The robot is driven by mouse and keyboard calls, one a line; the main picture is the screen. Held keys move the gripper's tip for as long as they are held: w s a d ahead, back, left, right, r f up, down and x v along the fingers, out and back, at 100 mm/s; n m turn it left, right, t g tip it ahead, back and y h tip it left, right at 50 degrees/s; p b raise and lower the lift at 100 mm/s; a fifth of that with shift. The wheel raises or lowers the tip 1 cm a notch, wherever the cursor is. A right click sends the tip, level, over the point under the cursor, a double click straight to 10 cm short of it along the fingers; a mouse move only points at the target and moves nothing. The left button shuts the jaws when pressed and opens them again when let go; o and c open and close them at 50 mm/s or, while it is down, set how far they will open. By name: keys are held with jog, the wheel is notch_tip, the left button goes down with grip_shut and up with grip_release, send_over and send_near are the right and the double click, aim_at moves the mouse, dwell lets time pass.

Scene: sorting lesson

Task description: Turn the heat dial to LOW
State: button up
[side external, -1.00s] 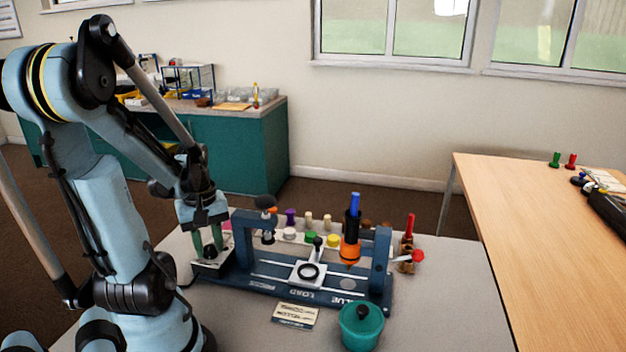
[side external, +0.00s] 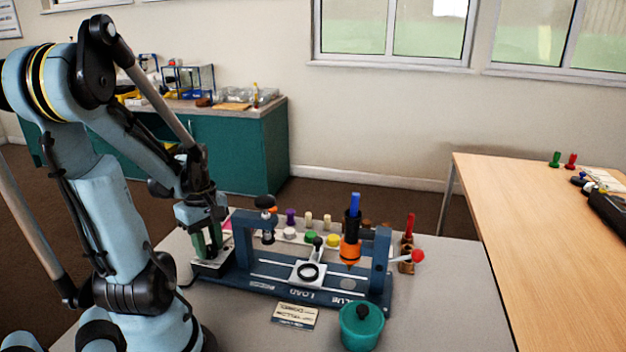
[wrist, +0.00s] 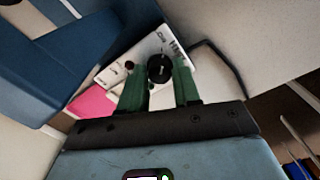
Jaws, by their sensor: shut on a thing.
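The heat dial (wrist: 160,67) is a round black knob on a white panel (wrist: 197,63) in the wrist view. My gripper (wrist: 159,80) points down at it, with its green fingers on either side, shut on the dial. In the side view my gripper (side external: 208,252) is low over the heater box (side external: 213,269) at the left end of the blue frame, and its fingers hide the dial. Small dark print lies on the panel beyond the dial, too blurred to read surely. I cannot tell which mark the dial points to.
The blue frame (side external: 255,291) stands close right of my gripper, with a black-knobbed post (side external: 266,203) and an orange-black holder (side external: 350,250). A teal lidded pot (side external: 361,327) and a label card (side external: 296,315) are in front.

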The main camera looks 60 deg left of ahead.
jog(key=shift+n, duration=0.9)
jog(key=o, duration=1.1)
jog(key=shift+c, duration=0.2)
